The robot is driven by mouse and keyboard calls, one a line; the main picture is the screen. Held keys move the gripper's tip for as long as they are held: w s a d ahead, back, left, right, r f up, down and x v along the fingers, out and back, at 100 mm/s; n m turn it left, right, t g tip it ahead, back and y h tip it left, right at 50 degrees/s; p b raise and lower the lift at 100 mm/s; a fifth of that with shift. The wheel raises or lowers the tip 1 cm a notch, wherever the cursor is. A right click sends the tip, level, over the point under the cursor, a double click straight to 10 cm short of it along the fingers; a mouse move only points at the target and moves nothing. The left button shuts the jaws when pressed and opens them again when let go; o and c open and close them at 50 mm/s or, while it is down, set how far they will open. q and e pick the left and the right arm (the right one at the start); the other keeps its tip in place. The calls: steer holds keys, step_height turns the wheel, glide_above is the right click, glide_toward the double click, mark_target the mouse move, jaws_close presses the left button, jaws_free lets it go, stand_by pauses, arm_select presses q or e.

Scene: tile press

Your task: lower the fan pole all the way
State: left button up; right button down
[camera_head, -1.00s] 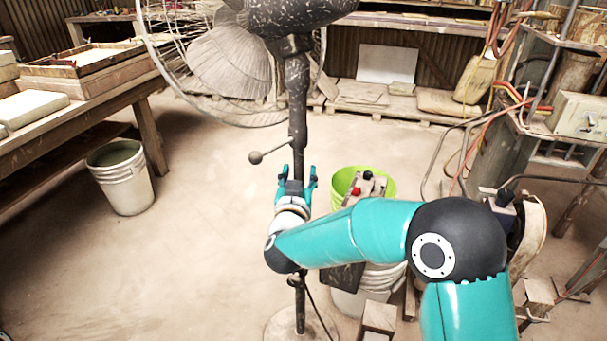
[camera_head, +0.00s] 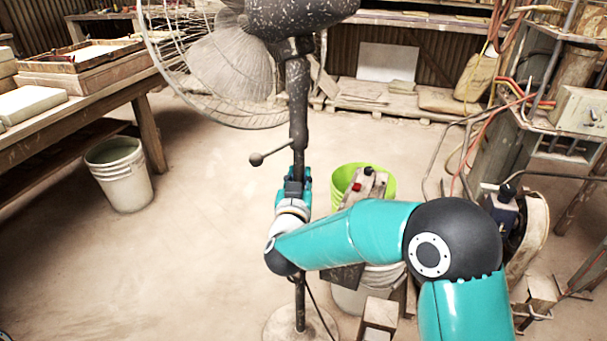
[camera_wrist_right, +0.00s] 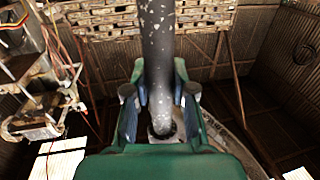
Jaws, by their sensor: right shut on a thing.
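The fan (camera_head: 295,12) stands upright in front of me on a dark pole, its top cut off by the frame's upper edge. The speckled upper pole (camera_head: 298,95) runs down to a clamp with a ball-ended lever (camera_head: 257,158) sticking out to the left. My right gripper (camera_head: 294,178) is shut around the pole just below this lever. In the right wrist view, the fingers (camera_wrist_right: 159,105) sit on both sides of the fan pole (camera_wrist_right: 158,50). The round fan base (camera_head: 290,328) rests on the floor, partly cut off. My left gripper is not in view.
A green bucket (camera_head: 385,185) and a stand with a red button (camera_head: 357,187) are just right of the pole, partly behind my right arm. A white bucket (camera_head: 120,180) stands left by a wooden table (camera_head: 90,118). Machinery with hoses fills the right. Floor at left-centre is clear.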

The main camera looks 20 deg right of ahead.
step_height(320, 180, down, 18)
steer(key=b, duration=1.1)
steer(key=shift+d+f, duration=0.1)
steer(key=shift+f, duration=0.15)
steer(key=shift+r, duration=0.1)
steer(key=c, duration=1)
jaws_free()
steer(key=shift+r, duration=0.1)
steer(key=shift+o, duration=0.3)
steer(key=shift+s+a+r, duration=0.1)
steer(key=shift+s+a, duration=0.3)
steer(key=shift+s, duration=0.2)
steer(key=v, duration=1)
steer(key=shift+s, duration=0.4)
